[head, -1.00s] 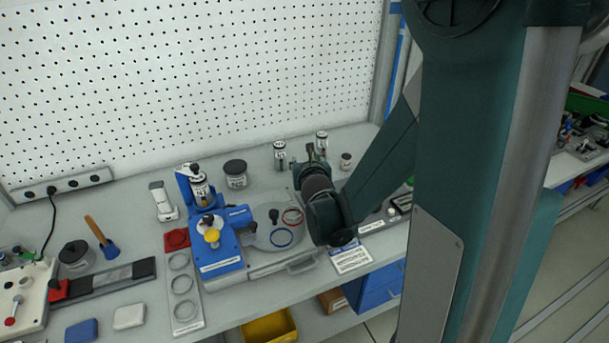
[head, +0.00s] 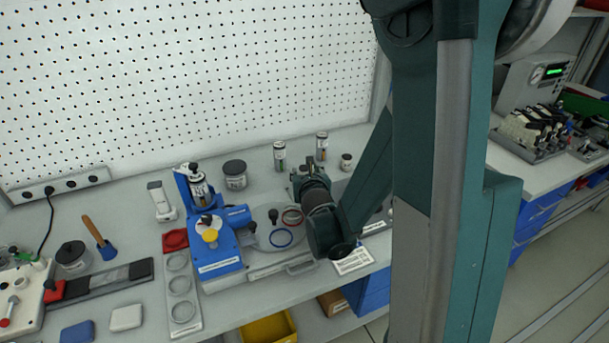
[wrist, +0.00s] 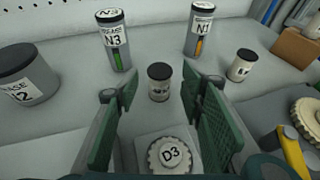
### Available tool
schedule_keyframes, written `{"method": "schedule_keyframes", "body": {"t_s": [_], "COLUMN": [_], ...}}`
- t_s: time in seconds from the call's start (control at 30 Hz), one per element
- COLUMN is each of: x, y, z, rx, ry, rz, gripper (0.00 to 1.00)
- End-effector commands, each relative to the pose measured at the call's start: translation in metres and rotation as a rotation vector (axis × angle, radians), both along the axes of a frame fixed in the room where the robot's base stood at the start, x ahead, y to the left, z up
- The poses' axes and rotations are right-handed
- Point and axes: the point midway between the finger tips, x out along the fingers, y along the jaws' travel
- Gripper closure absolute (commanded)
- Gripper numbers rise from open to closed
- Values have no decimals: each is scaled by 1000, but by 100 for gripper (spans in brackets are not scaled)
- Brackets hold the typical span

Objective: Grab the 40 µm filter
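My gripper (head: 308,168) is over the bench, and in the wrist view its two green fingers (wrist: 160,100) are wide apart. A small dark-lidded jar (wrist: 159,82) stands upright ahead, between the fingertips in the picture; no contact shows. Its label is too small to read. A similar small jar (wrist: 240,65) stands to the right, also in the head view (head: 346,161). Lower between the fingers is a pale round knurled piece marked D3 (wrist: 170,154), on a light square block. I cannot tell which item is the 40 µm filter; no such label is readable.
Tall canisters marked N3 (wrist: 117,42) and N1 (wrist: 199,30) stand behind. A wide dark-lidded jar (wrist: 28,75) is at left. Bench between the canisters is clear.

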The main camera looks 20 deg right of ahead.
Motion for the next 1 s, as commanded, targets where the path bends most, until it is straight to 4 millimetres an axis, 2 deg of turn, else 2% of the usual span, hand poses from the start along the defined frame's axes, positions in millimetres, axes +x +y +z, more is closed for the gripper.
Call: {"method": "schedule_keyframes", "body": {"t_s": [0.17, 0.4, 0.6, 1.0], "x": [1, 27, 42, 44], "y": [0, -9, -14, -14], "z": [-9, -20, -26, -26], "rx": [0, 0, 0, 0], "ry": [0, 0, 0, 0], "rz": [0, -1, -1, 0], "gripper": [61, 61, 61, 61]}}
